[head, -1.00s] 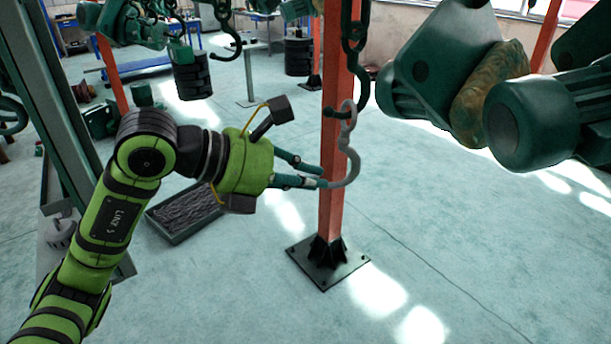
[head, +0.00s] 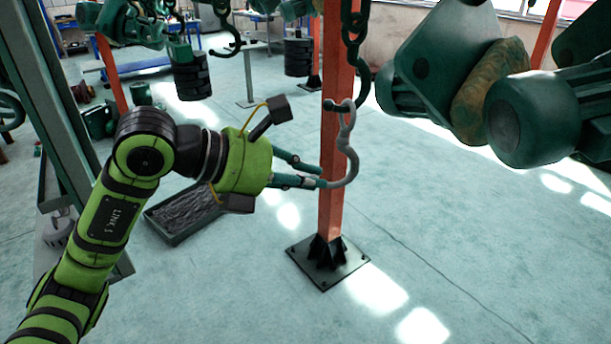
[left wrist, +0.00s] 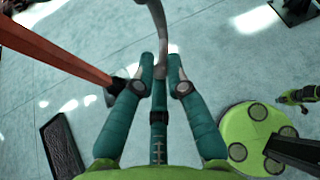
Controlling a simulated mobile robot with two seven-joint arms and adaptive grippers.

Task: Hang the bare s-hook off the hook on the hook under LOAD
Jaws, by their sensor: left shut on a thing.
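A bare grey s-hook (head: 351,162) is held by my left gripper (head: 324,183), which is shut on its lower bend. A dark hook (head: 361,88) hangs on a chain (head: 351,28) in front of the orange post. The s-hook's upper loop overlaps the tip of this dark hook; I cannot tell whether it is around it or touching. No LOAD label is readable. My right gripper is not in view.
The orange post (head: 333,180) stands behind the hooks on a dark base plate (head: 326,262). Large green hoist machinery (head: 535,115) is at the right. A dark tray (head: 186,215) lies on the floor behind my left arm. Another hook (head: 228,42) hangs further left.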

